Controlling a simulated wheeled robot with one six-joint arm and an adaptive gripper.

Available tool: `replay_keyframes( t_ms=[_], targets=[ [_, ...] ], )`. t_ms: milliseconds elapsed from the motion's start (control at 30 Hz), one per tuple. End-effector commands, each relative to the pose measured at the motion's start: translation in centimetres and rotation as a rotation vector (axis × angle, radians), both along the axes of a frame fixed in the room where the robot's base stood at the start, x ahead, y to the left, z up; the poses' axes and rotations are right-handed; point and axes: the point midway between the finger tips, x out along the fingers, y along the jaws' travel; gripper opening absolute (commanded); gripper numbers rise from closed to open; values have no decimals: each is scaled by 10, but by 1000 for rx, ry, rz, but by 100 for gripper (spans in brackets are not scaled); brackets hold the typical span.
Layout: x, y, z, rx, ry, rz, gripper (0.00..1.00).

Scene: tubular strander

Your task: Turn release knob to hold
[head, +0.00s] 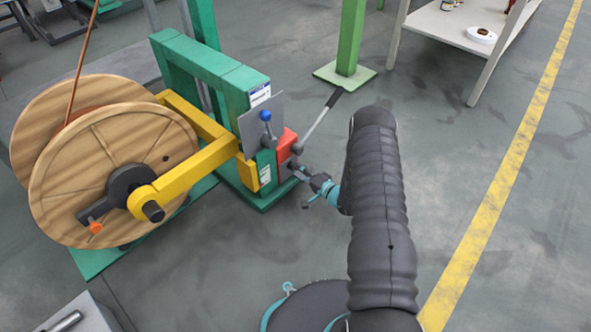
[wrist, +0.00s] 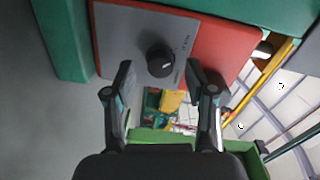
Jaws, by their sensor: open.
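The release knob (wrist: 160,61) is a round black knob on a grey panel (wrist: 118,40) with small lettering beside it, too small to read. The panel is on the front of a red box (wrist: 215,45). My gripper (wrist: 158,70) is open in the wrist view, with one finger to the left and one to the right of the knob. I see gaps between the fingertips and the knob; contact does not show. In the head view my gripper (head: 300,172) is close to the red box (head: 286,142) on the green stand; the knob cannot be made out there.
A blue-ball lever (head: 265,116) and a long black-grip lever (head: 318,120) stand beside the box. A yellow arm (head: 195,165) holds a wooden reel (head: 95,190) at left. A grey table (head: 450,22) is at upper right. Floor on the right is clear.

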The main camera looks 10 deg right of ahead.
Motion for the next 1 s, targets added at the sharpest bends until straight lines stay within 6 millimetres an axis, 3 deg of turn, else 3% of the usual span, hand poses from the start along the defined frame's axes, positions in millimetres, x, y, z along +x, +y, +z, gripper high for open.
replay_keyframes(
  t_ms=[300, 500, 1000],
  targets=[
    [-50, -37, 3, 1, 0, -2, 55],
    [-73, -54, 4, 0, 0, -1, 55],
    [-83, -59, 4, 0, -2, 2, 55]
  ],
)
